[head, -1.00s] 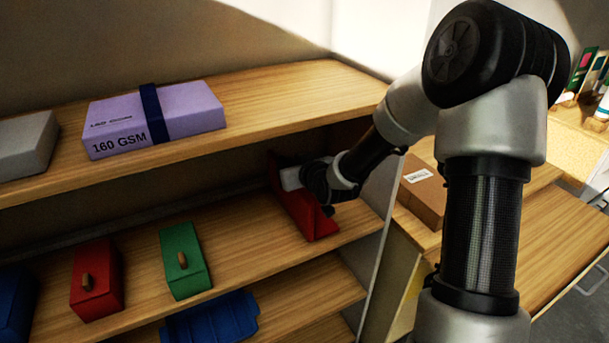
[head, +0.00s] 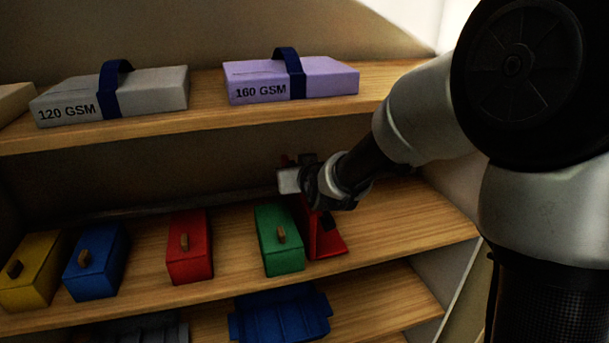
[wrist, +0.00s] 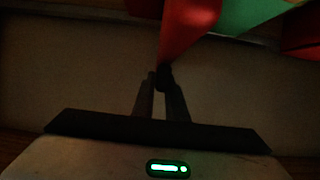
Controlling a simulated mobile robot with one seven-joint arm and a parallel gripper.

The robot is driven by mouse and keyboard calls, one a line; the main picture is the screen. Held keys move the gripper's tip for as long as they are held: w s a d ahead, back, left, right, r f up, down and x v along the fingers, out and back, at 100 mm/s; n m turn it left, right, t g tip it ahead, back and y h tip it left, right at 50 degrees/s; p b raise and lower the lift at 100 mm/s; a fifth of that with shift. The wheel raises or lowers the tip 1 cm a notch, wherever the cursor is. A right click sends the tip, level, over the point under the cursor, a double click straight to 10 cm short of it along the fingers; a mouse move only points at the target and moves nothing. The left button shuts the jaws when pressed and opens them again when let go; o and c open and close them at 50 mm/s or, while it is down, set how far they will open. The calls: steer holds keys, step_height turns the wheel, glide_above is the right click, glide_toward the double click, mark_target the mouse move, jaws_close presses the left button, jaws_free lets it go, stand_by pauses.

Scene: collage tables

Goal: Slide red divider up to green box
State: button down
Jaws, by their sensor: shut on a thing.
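The red divider (head: 326,236) stands on the middle shelf, just right of the green box (head: 279,240). In the head view their edges meet or nearly meet; I cannot tell if they touch. My gripper (wrist: 163,76) is shut on the divider's edge, and the red divider (wrist: 190,30) rises from the fingertips in the dark wrist view. The green box (wrist: 250,12) shows beside it there. In the head view my gripper (head: 292,181) is at the divider's upper part, and my wrist hides some of it.
A red box (head: 189,250), a blue box (head: 97,262) and a yellow box (head: 32,275) stand left along the same shelf. Grey (head: 160,92) and purple (head: 325,82) paper packs lie on the shelf above. A blue tray (head: 280,315) lies below. The shelf right of the divider is clear.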

steer(key=shift+a+r, duration=0.1)
steer(key=shift+a, duration=0.25)
steer(key=c, duration=1.8)
jaws_free()
steer(key=shift+o, duration=0.2)
steer(key=shift+s, duration=0.1)
